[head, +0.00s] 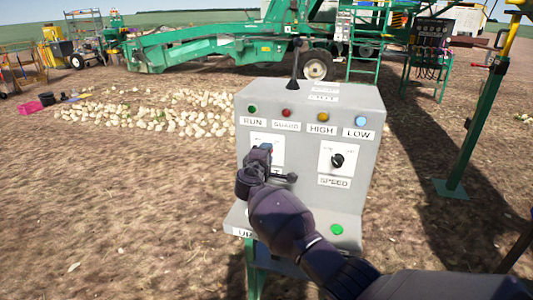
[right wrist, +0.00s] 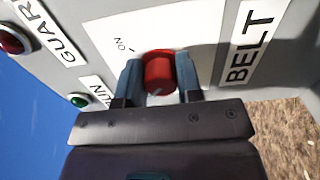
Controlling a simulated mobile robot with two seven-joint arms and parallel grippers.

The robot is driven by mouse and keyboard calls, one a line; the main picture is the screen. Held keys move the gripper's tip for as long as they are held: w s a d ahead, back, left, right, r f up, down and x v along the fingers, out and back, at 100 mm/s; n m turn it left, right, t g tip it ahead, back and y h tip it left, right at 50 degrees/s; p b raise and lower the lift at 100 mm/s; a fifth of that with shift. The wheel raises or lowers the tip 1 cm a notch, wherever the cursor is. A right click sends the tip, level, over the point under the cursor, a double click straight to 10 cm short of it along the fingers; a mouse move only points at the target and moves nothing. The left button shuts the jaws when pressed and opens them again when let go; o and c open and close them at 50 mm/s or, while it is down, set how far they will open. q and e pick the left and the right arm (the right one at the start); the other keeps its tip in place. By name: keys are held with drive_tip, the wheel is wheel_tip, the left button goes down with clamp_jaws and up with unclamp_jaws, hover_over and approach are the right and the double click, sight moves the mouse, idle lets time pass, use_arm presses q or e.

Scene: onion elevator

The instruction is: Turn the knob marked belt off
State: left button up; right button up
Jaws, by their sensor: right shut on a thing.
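The red belt knob (right wrist: 157,70) sits on a white plate of the grey control box (head: 310,97). In the right wrist view it is between the two blue-grey fingers of my right gripper (right wrist: 159,78), which is shut on it. An ON mark (right wrist: 122,45) shows beside the knob and the BELT label (right wrist: 250,42) is to the right; an OFF mark is hidden. In the head view my right gripper (head: 264,150) is against the box's left plate and mostly covers the knob and its label. My left gripper is not in view.
A black speed knob (head: 337,160) is to the right on the same box. Lamps labelled RUN, GUARD, HIGH and LOW run above. A green button (head: 337,229) is on the lower ledge. A green post (head: 474,130) stands to the right; onions (head: 170,110) lie behind.

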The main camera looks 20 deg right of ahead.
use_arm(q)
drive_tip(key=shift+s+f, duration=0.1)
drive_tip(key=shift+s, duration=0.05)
use_arm(e)
drive_tip(key=o, duration=0.9)
drive_tip(key=shift+o, duration=0.2)
use_arm(q)
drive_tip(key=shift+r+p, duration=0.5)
drive_tip(key=shift+p, duration=0.05)
use_arm(e)
drive_tip(key=v, duration=1.1)
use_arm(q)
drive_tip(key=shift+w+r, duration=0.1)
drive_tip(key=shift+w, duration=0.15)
use_arm(e)
drive_tip(key=shift+w, duration=0.1)
